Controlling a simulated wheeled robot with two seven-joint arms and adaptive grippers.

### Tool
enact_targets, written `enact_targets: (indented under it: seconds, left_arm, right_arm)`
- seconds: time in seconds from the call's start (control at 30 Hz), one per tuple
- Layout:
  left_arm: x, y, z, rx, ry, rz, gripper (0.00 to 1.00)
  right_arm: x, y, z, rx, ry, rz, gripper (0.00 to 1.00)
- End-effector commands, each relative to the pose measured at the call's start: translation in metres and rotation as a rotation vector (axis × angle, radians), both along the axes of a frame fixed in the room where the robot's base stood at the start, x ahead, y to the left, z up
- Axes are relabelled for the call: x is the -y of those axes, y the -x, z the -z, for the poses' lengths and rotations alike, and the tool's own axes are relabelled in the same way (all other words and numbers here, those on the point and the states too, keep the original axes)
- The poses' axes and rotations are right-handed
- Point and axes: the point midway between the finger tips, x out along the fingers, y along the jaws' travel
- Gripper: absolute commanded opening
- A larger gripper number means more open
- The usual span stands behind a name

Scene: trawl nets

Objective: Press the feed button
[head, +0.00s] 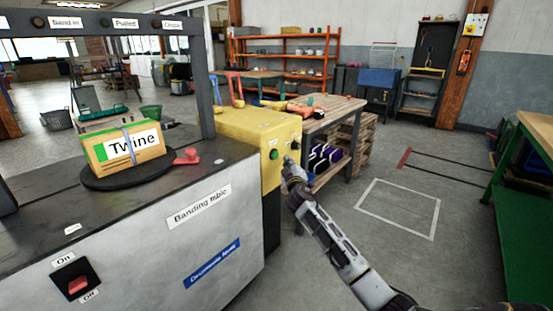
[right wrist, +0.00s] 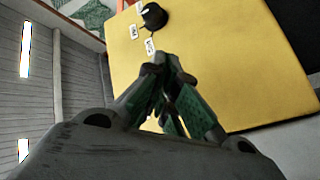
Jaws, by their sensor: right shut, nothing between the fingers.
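The yellow control box (head: 243,133) stands at the far end of the grey banding table. A green button (head: 274,154) sits on its side face, with small labels that I cannot read. My right gripper (head: 289,163) is shut and empty, just right of the green button in the head view. In the right wrist view the shut fingertips (right wrist: 163,60) point at the yellow face (right wrist: 220,60). A black knob (right wrist: 153,17) and small tags show beyond them. No green button shows there. I cannot tell whether the fingertips touch the face. My left gripper is not in view.
The banding table (head: 150,235) carries a Twine box (head: 122,150) on a black disc, a red handle (head: 187,156) and an On/Off switch (head: 77,280). A wooden workbench (head: 338,108) stands behind the yellow box. The floor at right is mostly clear.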

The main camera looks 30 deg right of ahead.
Motion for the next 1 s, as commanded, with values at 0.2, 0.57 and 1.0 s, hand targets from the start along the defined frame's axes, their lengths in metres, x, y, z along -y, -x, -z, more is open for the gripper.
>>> enact_targets:
  seconds: [0.2,0.57,1.0]
  left_arm:
    - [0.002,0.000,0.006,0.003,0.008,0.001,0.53]
    - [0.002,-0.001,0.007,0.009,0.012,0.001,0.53]
    - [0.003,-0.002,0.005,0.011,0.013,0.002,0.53]
  right_arm:
    - [-0.006,-0.014,0.001,-0.001,0.000,-0.001,0.00]
    - [-0.008,-0.019,0.000,0.000,0.000,0.000,0.00]
    - [-0.008,-0.019,0.000,0.000,0.001,0.000,0.00]
